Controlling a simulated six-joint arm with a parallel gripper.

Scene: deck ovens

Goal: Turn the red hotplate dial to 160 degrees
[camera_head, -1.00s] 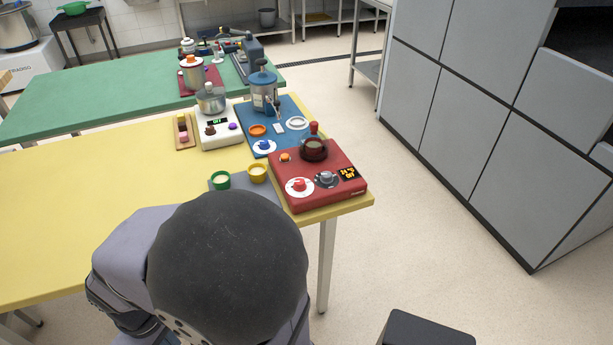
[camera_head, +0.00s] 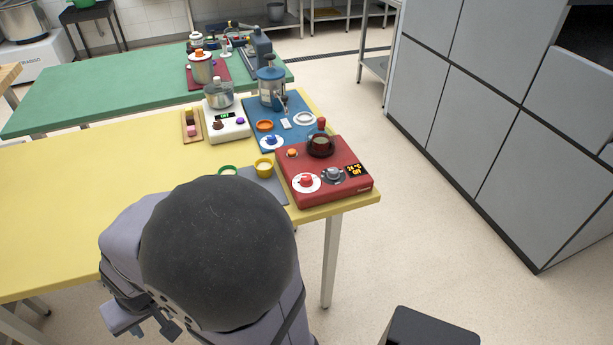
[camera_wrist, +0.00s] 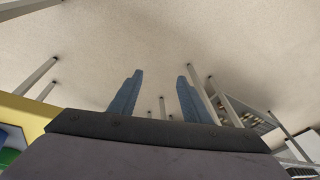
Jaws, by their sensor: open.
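The red hotplate (camera_head: 316,194) sits at the right end of the yellow table. On its front are a red dial (camera_head: 307,181) on a white disc and a dark grey dial (camera_head: 334,174). An orange knob (camera_head: 292,153) is behind them. A small display (camera_head: 357,171) shows yellow characters, seemingly a temperature with OFF below. A dark pot (camera_head: 320,147) with a red handle stands on the hotplate's back. My gripper (camera_wrist: 157,92) is open and empty in the wrist view, its two blue fingers apart over floor. It is away from the hotplate, which that view does not show.
A white scale-like device (camera_head: 226,128) and a blue board (camera_head: 262,112) with a blue-topped machine stand behind the hotplate. A yellow cup (camera_head: 264,167) and a green cup (camera_head: 228,171) are left of it. The yellow table (camera_head: 80,200) is clear at left.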

